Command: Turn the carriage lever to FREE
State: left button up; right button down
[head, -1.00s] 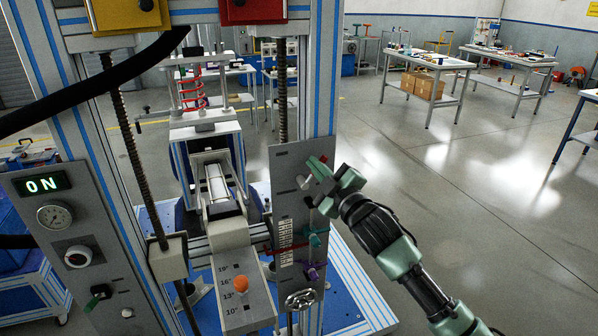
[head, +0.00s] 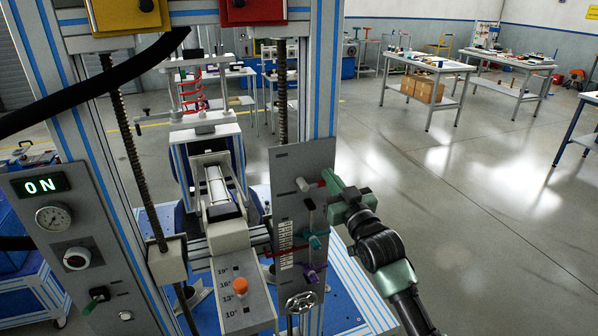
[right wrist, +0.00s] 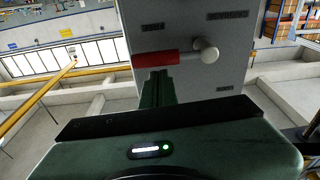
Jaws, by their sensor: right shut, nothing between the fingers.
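The carriage lever has a pale round hub (head: 303,184) and a red handle (head: 317,184) on the grey upright panel (head: 290,165). In the right wrist view the red handle (right wrist: 154,59) lies nearly level, pointing left from the hub (right wrist: 207,51). My left gripper is not in view.
Below the lever on the same panel are a teal knob (head: 315,240), a purple knob (head: 311,272) and a handwheel (head: 300,302). An orange knob (head: 240,285) stands on the angled plate to the left. The floor to the right is clear.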

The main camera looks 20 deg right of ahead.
jog(key=shift+d+f+m, duration=0.1)
jog(key=shift+f+m, duration=0.15)
jog(key=shift+m, duration=0.25)
jog(key=shift+f, duration=0.15)
jog(key=r+p, duration=0.3)
jog(key=shift+w+r, duration=0.35)
jog(key=shift+r, duration=0.05)
jog(key=shift+s+r, duration=0.1)
jog(key=shift+r, duration=0.15)
jog(key=s+f+b, duration=0.1)
jog(key=s+b, duration=0.2)
jog(key=s, duration=0.6)
jog(key=shift+s+d+f, duration=0.15)
jog(key=shift+s+f, duration=0.1)
jog(key=shift+s, duration=0.1)
